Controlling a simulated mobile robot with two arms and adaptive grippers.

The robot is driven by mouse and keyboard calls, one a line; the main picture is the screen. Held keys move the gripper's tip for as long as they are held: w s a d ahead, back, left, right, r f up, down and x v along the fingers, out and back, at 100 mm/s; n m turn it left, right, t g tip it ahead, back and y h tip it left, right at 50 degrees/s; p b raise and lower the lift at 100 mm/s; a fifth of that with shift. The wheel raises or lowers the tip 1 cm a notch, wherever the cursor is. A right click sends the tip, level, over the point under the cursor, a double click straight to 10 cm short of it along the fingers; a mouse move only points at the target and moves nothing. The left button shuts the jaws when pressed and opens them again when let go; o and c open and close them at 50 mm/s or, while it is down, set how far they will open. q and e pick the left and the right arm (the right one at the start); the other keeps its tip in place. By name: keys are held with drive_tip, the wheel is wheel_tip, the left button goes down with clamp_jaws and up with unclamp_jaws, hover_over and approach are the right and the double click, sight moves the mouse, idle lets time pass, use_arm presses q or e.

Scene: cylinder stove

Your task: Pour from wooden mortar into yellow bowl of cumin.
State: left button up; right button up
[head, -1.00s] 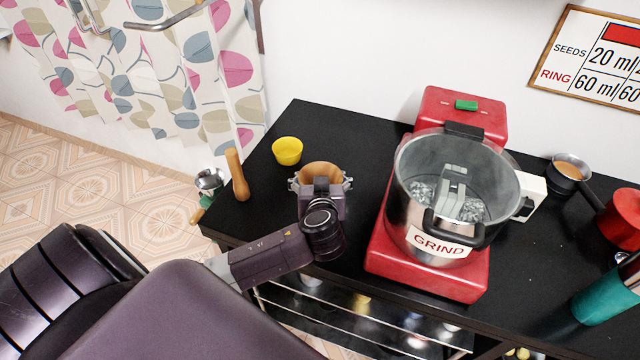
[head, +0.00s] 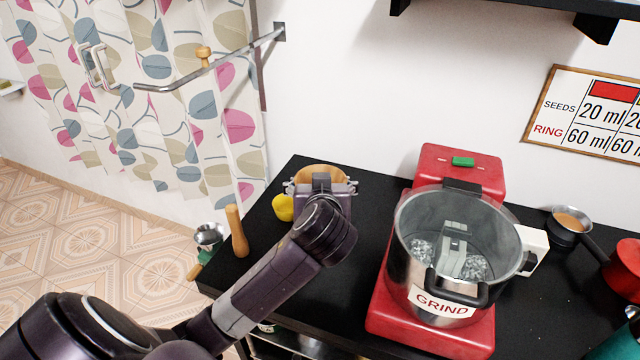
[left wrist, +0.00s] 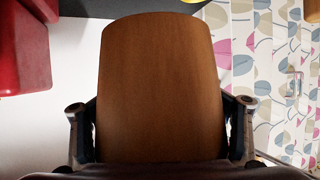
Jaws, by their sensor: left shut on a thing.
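The wooden mortar (head: 320,171) is held by my left gripper (head: 321,187) in the head view, upright or nearly so, near the table's back left. My left gripper is shut around it. In the left wrist view the mortar's brown side (left wrist: 160,85) fills the middle, between the fingers (left wrist: 160,130). The yellow bowl (head: 283,207) is just left of the gripper and partly hidden by it. A bit of yellow, likely the bowl, shows at the top edge of the left wrist view. The inside of both mortar and bowl cannot be made out. My right gripper is not in view.
A wooden pestle (head: 236,232) stands at the table's left edge. A red grinder (head: 433,325) with a steel pot (head: 415,255) stands to the right. A small dark pan (head: 566,230) is further right. The black table (head: 365,190) has free room between mortar and grinder.

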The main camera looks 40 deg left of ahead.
use_arm(q)
drive_tip(key=o, duration=0.7)
drive_tip(key=c, duration=1.1)
drive_tip(key=shift+f, duration=0.1)
